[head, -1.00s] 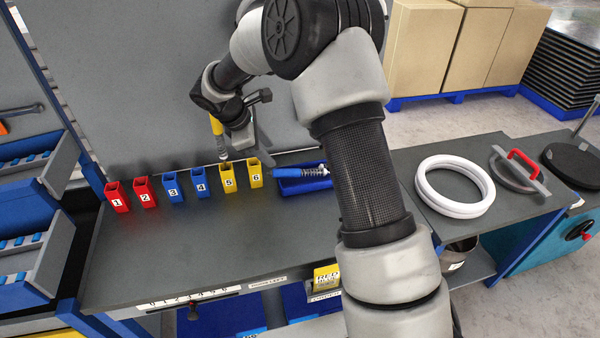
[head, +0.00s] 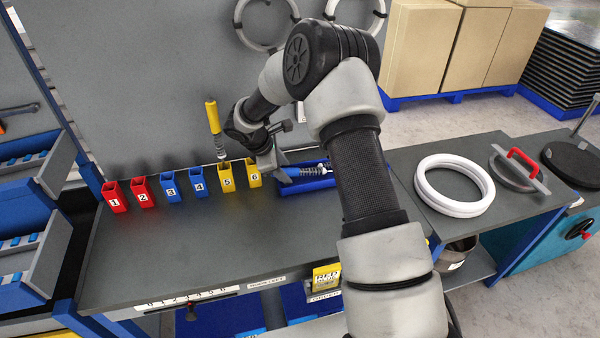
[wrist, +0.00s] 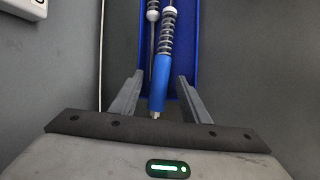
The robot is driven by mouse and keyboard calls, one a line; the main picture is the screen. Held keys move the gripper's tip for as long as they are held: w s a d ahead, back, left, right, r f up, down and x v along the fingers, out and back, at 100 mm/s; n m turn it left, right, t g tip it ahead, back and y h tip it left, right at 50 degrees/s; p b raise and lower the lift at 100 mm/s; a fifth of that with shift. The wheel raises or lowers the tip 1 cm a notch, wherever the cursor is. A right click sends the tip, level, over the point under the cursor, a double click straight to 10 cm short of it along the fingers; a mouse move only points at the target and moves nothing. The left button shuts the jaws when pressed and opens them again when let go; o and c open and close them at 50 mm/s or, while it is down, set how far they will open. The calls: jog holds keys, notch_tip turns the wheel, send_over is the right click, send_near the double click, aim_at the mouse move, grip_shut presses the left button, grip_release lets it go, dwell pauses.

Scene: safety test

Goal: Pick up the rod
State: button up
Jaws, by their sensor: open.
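A rod with a blue handle (wrist: 160,80) and a metal spring section lies in a narrow blue tray (wrist: 186,42). In the wrist view the blue handle lies between the two fingers of my gripper (wrist: 160,78), which are open on either side of it. A second thin rod (wrist: 151,40) with a white ball lies beside it on the left. In the head view my gripper (head: 282,163) is at the left end of the blue tray (head: 325,183), and the spring (head: 313,171) shows to its right.
A yellow-handled rod (head: 213,115) stands upright in yellow holder 5 (head: 227,178). Yellow holder 6 (head: 253,175) is close to my gripper's left. Blue holders (head: 170,187) and red holders (head: 141,192) continue left. The bench front (head: 190,245) is clear.

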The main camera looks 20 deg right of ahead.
jog(key=shift+f, duration=0.25)
dwell(0.4)
grip_shut()
